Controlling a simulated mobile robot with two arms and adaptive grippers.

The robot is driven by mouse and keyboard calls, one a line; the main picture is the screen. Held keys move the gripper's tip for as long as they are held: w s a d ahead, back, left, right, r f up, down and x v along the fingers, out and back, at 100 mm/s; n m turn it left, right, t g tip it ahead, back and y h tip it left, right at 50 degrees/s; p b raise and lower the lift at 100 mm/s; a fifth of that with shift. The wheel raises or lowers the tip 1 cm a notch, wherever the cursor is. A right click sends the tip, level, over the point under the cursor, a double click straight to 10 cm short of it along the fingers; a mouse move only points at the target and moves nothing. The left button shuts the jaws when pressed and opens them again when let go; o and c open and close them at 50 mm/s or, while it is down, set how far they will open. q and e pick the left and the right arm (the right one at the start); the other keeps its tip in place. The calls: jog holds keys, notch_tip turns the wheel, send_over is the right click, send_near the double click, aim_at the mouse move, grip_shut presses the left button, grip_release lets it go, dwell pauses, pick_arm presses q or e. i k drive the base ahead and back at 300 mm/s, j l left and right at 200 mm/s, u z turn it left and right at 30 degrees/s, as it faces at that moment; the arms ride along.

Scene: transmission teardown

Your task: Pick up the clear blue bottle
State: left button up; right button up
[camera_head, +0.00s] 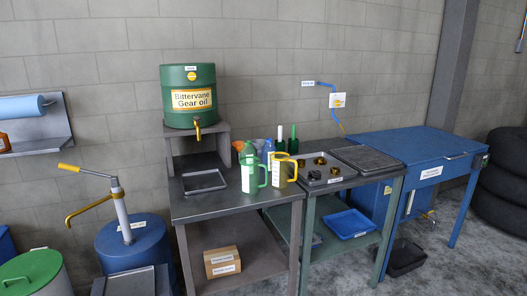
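A small blue bottle-like thing (267,148) stands on the dark grey bench, behind the jugs. Its lower part is hidden, and it is too small for me to tell whether it is clear. Neither of my grippers is in view.
A green gear oil drum (189,96) with a tap stands on a raised stand. An empty tray (204,181) lies below it. Parts on a grey tray (337,176) and a blue workbench (416,150) are to the right. A blue barrel with a hand pump (135,248) stands front left.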

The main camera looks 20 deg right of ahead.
aim_at(268, 147)
jog(key=i+l+z, duration=0.1)
jog(key=i, duration=0.9)
